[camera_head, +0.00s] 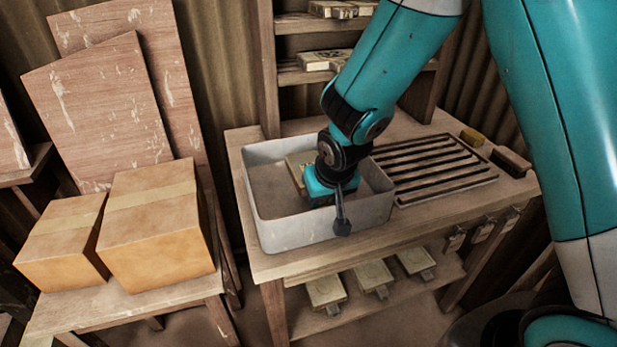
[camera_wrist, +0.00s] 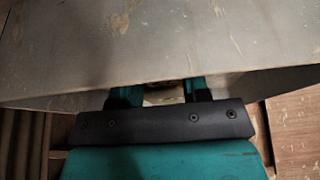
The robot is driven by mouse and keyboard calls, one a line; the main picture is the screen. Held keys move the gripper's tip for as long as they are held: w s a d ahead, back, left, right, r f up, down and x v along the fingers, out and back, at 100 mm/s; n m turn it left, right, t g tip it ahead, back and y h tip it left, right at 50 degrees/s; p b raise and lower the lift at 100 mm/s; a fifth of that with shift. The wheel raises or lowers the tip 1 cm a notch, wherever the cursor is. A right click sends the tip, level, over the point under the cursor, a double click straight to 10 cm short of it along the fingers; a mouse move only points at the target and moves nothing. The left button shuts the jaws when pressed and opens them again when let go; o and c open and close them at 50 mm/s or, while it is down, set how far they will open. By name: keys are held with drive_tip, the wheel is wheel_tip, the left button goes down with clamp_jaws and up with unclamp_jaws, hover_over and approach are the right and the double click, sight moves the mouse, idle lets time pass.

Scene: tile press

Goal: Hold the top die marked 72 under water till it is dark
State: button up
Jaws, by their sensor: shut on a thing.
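A grey rectangular basin (camera_head: 268,229) stands at the left of the wooden bench. My gripper (camera_head: 322,186) reaches down inside it and is shut on a pale block, the die (camera_head: 297,172). Part of the die shows beyond the gripper; the rest is hidden by it. In the wrist view, a pale sliver of the die (camera_wrist: 163,96) shows between the two teal fingers of my gripper (camera_wrist: 162,88), with the scuffed grey basin (camera_wrist: 90,45) around. I cannot read a number on the die or tell its wetness. The water level is not clear.
A slatted rack (camera_head: 440,170) lies empty right of the basin. More pale blocks sit on the back shelves (camera_head: 300,75) and lower shelf (camera_head: 375,292). Cardboard boxes (camera_head: 160,240) stand at left.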

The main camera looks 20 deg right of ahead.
drive_tip(key=shift+w+r+p, duration=0.15)
drive_tip(key=shift+r+p, duration=3.05)
drive_tip(key=shift+r, duration=1.1)
wheel_tip(320, 180, up, 4)
drive_tip(key=p, duration=0.3)
